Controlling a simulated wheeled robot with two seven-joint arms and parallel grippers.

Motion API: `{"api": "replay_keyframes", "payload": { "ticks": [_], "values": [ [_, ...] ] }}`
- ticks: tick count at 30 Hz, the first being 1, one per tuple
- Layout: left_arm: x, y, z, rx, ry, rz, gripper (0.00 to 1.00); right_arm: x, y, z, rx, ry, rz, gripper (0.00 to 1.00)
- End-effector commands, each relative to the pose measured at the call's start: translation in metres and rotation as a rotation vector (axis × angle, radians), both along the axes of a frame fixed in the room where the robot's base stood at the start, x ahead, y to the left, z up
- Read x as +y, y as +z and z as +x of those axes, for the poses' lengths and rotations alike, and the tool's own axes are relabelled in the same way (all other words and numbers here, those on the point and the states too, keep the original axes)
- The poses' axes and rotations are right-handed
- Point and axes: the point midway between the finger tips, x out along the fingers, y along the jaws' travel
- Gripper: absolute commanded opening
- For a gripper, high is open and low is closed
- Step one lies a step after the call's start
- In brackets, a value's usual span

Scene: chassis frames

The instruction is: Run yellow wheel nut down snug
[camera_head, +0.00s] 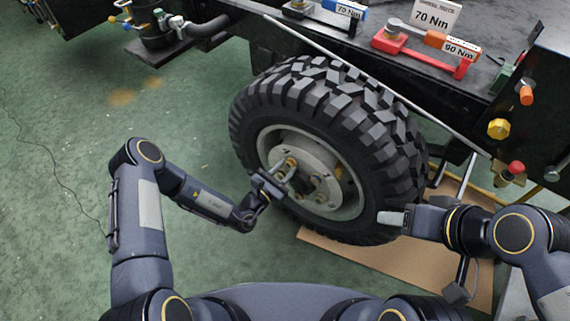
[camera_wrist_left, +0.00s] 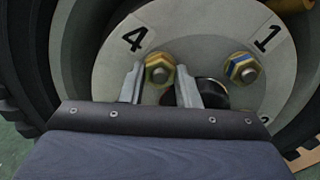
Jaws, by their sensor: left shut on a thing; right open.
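The black-tyred wheel (camera_head: 262,100) is upright on the vehicle, with a grey hub disc (camera_head: 318,158) carrying several nuts. In the left wrist view, a yellow nut (camera_wrist_left: 159,70) sits on its stud beside the label "4". My left gripper (camera_head: 281,174) is at the hub, its fingers (camera_wrist_left: 159,88) on either side of this nut and shut on it. A nut with blue and yellow colouring (camera_wrist_left: 242,68) sits by the label "1", apart from the fingers. My right gripper (camera_head: 392,218) is open in front of the tyre's lower right side; its finger gap is hard to see.
A dark bench top holds a red stand (camera_head: 400,46) with an orange "90 Nm" tool (camera_head: 450,42), a blue "70 Nm" tool (camera_head: 345,9) and a "70 Nm" sign (camera_head: 436,15). A long grey bar (camera_head: 350,70) slants above the tyre. Cardboard (camera_head: 345,248) lies below; green floor at left is open.

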Motion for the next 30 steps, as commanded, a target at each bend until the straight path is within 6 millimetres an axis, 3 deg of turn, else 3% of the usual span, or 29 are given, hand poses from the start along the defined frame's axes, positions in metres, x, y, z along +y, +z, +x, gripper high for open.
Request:
{"api": "replay_keyframes", "payload": {
  "ticks": [6,7,12,22,30],
  "values": [
    [0.0,-0.002,-0.001,0.003,-0.001,0.0,0.06,0.0,-0.002,0.0,0.001,0.0,0.0,0.51],
    [0.0,-0.002,-0.001,0.003,-0.001,0.0,0.32,0.0,-0.002,0.0,0.001,0.0,0.0,0.51],
    [0.0,-0.001,0.0,0.003,0.0,-0.002,0.51,0.0,-0.001,0.0,0.001,0.0,0.0,0.51],
    [0.003,0.0,-0.004,0.003,0.0,-0.003,0.51,0.0,0.001,0.0,0.0,0.0,0.0,0.51],
    [0.029,0.0,-0.039,0.005,0.001,-0.002,0.51,0.0,0.013,0.0,0.0,0.0,0.0,0.51]
  ]
}}
